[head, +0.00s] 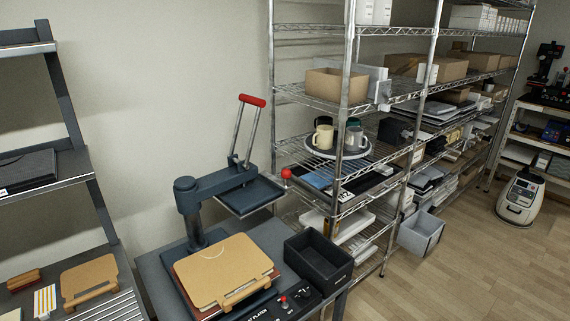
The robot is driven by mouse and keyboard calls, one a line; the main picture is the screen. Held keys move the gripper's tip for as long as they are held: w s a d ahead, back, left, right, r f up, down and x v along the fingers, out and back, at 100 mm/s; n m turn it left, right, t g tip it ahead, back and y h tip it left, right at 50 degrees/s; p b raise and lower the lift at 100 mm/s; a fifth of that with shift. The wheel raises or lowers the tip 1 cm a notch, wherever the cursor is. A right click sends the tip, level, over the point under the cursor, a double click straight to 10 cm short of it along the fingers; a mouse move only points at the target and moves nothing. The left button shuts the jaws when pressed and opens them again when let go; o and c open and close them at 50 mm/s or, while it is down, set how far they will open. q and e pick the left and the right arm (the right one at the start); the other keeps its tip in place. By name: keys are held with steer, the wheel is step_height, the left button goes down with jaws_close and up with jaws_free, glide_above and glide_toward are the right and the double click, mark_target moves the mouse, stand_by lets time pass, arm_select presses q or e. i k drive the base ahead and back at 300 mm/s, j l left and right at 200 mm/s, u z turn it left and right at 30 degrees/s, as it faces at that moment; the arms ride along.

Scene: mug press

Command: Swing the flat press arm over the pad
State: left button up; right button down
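The flat press stands on a dark table at the lower middle. Its dark blue-grey press arm (218,183) reaches from the column (190,215) to the right. The flat upper plate (252,197) hangs at the arm's end, off to the back right and clear of the pad. A lever with a red handle (253,100) stands raised above the arm. A red ball knob (287,173) sticks out at the plate's right. The reddish-brown pad (185,288) is mostly hidden under a flat tan piece (224,266). Neither of my grippers is in view.
A black open bin (318,262) and a control panel with a red knob (284,301) sit right of the pad. A wire shelf rack (345,120) stands close behind the plate. A dark shelf unit (70,130) is at left. Wooden floor is free at right.

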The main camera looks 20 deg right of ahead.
mark_target(188, 202)
steer(key=i+l, duration=0.25)
steer(key=l, duration=0.15)
steer(key=i+l, duration=0.2)
steer(key=l, duration=0.2)
steer(key=i+l, duration=0.25)
steer(key=i+l+u, duration=0.1)
steer(key=i+l, duration=0.15)
steer(key=l, duration=0.25)
steer(key=i+l, duration=0.2)
steer(key=l, duration=0.2)
